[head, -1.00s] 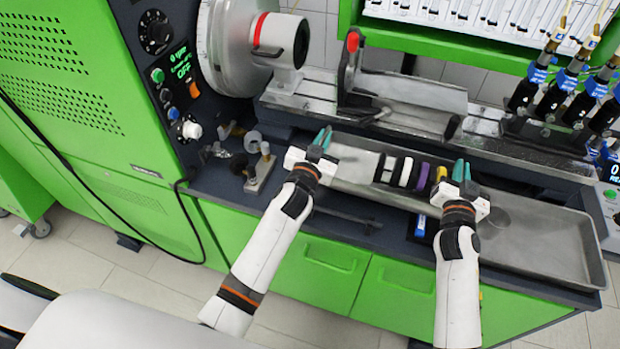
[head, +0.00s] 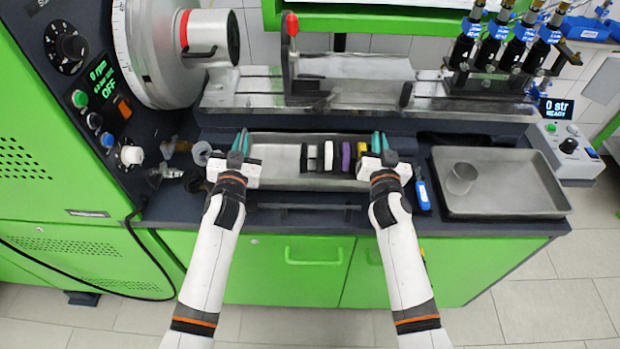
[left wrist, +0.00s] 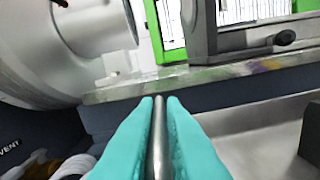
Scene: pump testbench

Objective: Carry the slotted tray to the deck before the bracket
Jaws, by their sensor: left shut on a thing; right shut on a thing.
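The slotted tray (head: 275,168) is a long grey metal tray with black, white, purple and yellow pieces standing in its right half. It lies level in front of the machine rail. My left gripper (head: 240,143) is shut on its left end, and the tray's metal rim (left wrist: 158,140) runs between the teal fingers in the left wrist view. My right gripper (head: 379,142) is shut on its right end. An upright bracket (head: 292,60) with a red knob stands on the rail behind the tray. I cannot tell whether the tray touches the dark deck (head: 270,222).
A wide grey tray (head: 505,205) with a cup (head: 461,178) stands to the right. A blue marker (head: 422,195) lies between the trays. Small fittings (head: 170,172) sit close left of my left gripper. A dark bar (head: 300,207) lies in front of the slotted tray.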

